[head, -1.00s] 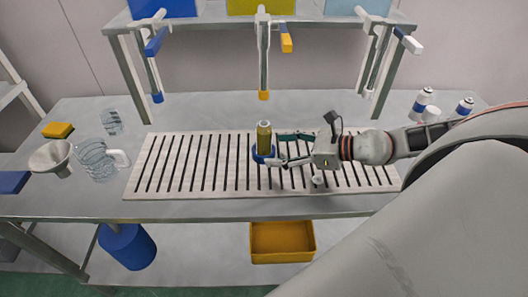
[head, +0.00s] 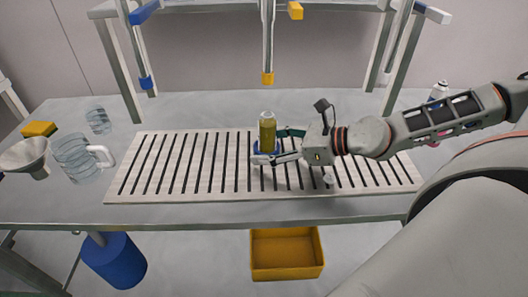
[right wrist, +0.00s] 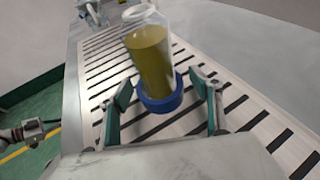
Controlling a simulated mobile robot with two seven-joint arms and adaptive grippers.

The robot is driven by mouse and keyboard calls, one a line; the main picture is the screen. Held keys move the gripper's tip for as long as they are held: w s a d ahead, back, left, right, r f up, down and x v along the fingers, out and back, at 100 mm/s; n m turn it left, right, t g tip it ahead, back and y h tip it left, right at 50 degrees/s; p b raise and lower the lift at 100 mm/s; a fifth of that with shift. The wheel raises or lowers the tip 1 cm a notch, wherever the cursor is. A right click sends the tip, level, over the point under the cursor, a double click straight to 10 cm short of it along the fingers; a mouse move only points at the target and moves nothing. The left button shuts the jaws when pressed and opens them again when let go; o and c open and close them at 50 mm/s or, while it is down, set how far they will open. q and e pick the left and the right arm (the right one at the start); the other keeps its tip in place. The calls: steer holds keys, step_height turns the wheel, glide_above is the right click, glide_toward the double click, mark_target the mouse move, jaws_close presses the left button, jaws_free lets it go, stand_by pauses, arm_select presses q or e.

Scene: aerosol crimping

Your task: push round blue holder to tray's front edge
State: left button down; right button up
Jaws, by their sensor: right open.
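The round blue holder (right wrist: 160,97) stands on the slatted tray (head: 180,165), near the tray's middle in the head view. A clear can with yellow-green liquid (head: 267,132) stands upright in it; it also shows in the right wrist view (right wrist: 152,58). My right gripper (head: 277,148) is open, its fingers reaching from the right to either side of the holder. In the right wrist view the two green-padded fingers (right wrist: 163,108) flank the holder, and contact cannot be told. In the head view the near finger hides part of the holder.
A glass jug (head: 75,158), a funnel (head: 27,157) and a yellow sponge (head: 39,129) are at the left. Dispenser stands rise behind. The tray's left half is clear.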

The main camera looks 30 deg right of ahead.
steer(key=shift+w+a+f, duration=0.15)
steer(key=shift+a+f, duration=0.05)
arm_select(q)
steer(key=shift+w+a, duration=0.25)
steer(key=shift+w, duration=0.25)
arm_select(e)
steer(key=shift+r, duration=0.1)
